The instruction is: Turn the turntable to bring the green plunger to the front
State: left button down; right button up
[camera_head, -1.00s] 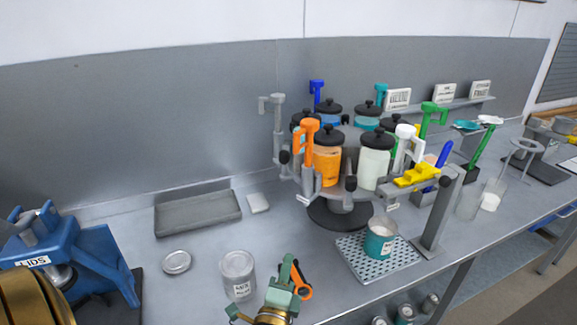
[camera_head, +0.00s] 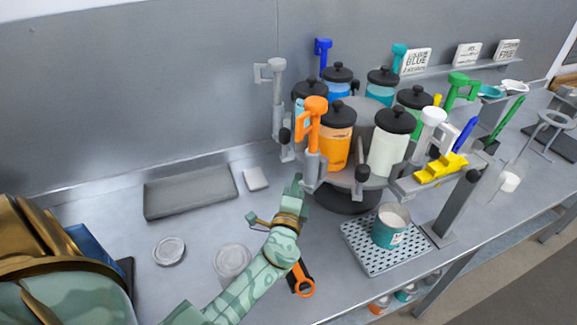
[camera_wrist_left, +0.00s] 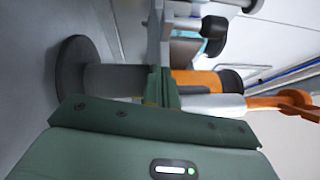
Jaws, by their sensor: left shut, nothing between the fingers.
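The turntable (camera_head: 374,181) carries several black-lidded canisters with tall coloured plungers around its rim. The green plunger (camera_head: 462,88) stands on its right side. The white plunger (camera_head: 431,124) is at front right and the orange plunger (camera_head: 313,123) at front left. My left gripper (camera_head: 297,184) is shut and empty, low at the front left of the turntable, just below the orange plunger. In the left wrist view its fingers (camera_wrist_left: 165,88) overlap the orange plunger's pump (camera_wrist_left: 215,106); I cannot tell whether they touch. My right gripper is out of view.
A teal-labelled tin (camera_head: 391,226) stands on a perforated tray (camera_head: 361,247) before the turntable, beside a post with a yellow piece (camera_head: 441,168). A grey tray (camera_head: 188,191), a round lid (camera_head: 169,250) and an orange-handled tool (camera_head: 304,288) lie on the bench.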

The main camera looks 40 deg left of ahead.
aim_at(293, 154)
pick_arm(q)
jog(key=w+a, duration=0.1)
jog(key=w+a+r+p, duration=0.1)
jog(key=a, duration=0.1)
jog(key=shift+w+a, duration=0.1)
jog(key=shift+a, duration=0.35)
jog(key=shift+a, duration=0.15)
